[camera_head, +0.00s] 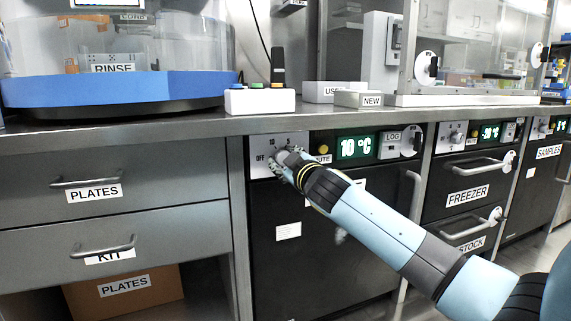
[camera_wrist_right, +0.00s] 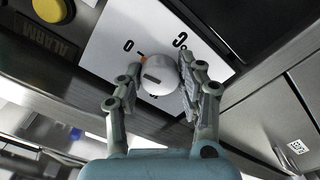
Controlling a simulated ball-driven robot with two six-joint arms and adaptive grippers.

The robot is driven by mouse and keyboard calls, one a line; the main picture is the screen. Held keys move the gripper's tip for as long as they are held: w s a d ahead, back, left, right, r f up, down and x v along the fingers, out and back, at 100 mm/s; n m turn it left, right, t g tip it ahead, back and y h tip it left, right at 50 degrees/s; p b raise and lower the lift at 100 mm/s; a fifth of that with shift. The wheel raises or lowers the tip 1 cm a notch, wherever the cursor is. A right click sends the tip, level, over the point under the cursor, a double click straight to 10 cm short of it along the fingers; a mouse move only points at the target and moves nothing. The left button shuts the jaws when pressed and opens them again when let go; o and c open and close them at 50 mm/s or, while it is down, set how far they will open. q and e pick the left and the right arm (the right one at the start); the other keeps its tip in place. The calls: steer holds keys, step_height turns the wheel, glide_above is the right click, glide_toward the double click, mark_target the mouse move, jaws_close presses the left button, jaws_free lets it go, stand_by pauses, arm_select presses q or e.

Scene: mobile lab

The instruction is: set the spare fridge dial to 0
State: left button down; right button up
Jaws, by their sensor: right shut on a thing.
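The dial (camera_wrist_right: 158,77) is a round white knob on a white plate (camera_wrist_right: 105,40) in the right wrist view. A dark line crosses its face and a small orange mark shows at its upper left edge. Printed marks around it are partly hidden. In the head view the plate (camera_head: 261,165) carries OFF, 10 and 5, left of the lit 10 °C display (camera_head: 356,147) on a black fridge (camera_head: 275,260). My right gripper (camera_head: 284,160) is shut on the dial, one finger on each side. The arm hides part of the fridge's label. My left gripper is out of view.
A round yellow button (camera_wrist_right: 53,10) sits beside the plate. A LOG switch panel (camera_head: 392,145) is right of the display. The FREEZER (camera_head: 466,194) stands further right, grey drawers (camera_head: 150,180) to the left. The steel bench edge (camera_head: 330,119) runs above.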

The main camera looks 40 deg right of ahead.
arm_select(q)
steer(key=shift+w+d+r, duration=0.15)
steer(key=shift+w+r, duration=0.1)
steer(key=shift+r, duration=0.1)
arm_select(e)
steer(key=shift+f+m, duration=0.2)
steer(key=shift+m, duration=0.5)
steer(key=o, duration=1.2)
steer(key=shift+r, duration=0.1)
steer(key=shift+c, duration=0.2)
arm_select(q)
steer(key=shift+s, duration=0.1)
arm_select(e)
steer(key=shift+s, duration=0.15)
steer(key=v, duration=1.1)
steer(key=shift+s+a, duration=0.2)
steer(key=shift+s, duration=0.15)
